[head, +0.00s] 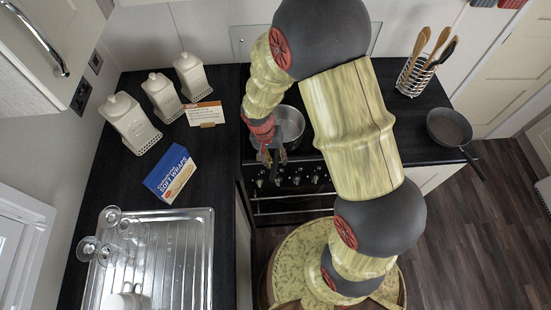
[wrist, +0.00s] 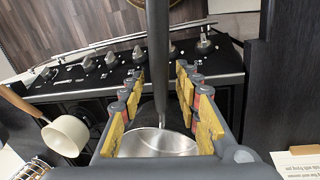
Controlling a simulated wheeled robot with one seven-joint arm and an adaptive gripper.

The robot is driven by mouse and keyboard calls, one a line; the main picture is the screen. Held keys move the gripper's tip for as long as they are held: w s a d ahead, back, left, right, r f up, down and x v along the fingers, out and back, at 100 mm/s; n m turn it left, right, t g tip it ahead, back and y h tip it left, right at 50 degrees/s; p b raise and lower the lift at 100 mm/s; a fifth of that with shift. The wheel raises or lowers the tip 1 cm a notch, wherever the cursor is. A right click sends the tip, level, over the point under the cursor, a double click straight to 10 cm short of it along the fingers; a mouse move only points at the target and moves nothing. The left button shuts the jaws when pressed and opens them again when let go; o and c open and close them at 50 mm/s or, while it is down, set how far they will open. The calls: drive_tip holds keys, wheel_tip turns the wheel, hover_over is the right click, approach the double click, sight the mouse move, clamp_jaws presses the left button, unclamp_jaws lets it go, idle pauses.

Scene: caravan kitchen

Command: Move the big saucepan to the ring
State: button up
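The big saucepan (head: 291,124), silver inside, sits on the dark cooker top, partly hidden behind my arm. In the wrist view its bright inside (wrist: 160,143) shows low in the middle, and its long grey handle (wrist: 158,60) points over the cooker's front edge. My gripper (head: 268,156) is at the near side of the pan; in the wrist view (wrist: 158,108) its yellow-padded fingers stand open on either side of the handle, with visible gaps. The ring under or near the pan is hidden by my arm and gripper, so I cannot tell which spot the pan covers.
A small white pan (wrist: 66,135) with a wooden handle stands at the wrist view's left. A frying pan (head: 449,128) and utensil holder (head: 416,77) are on the right. A card (head: 205,113), blue box (head: 171,174) and canisters (head: 131,122) occupy the left counter.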

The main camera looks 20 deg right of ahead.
drive_tip(key=shift+r+p, duration=0.35)
drive_tip(key=shift+r, duration=0.2)
drive_tip(key=s+r+n+t+y, duration=0.1)
drive_tip(key=s+r+n+t, duration=0.2)
drive_tip(key=r, duration=2.3)
drive_tip(key=s+r+n+t+y, duration=0.1)
drive_tip(key=s+r+n+t, duration=0.1)
drive_tip(key=s+r, duration=0.6)
drive_tip(key=s+t, duration=0.1)
drive_tip(key=s, duration=0.2)
drive_tip(key=shift+r+t, duration=0.2)
drive_tip(key=shift+t, duration=0.1)
wheel_tip(320, 180, down, 15)
drive_tip(key=b, duration=1.4)
drive_tip(key=shift+r+b, duration=0.2)
drive_tip(key=shift+b, duration=0.15)
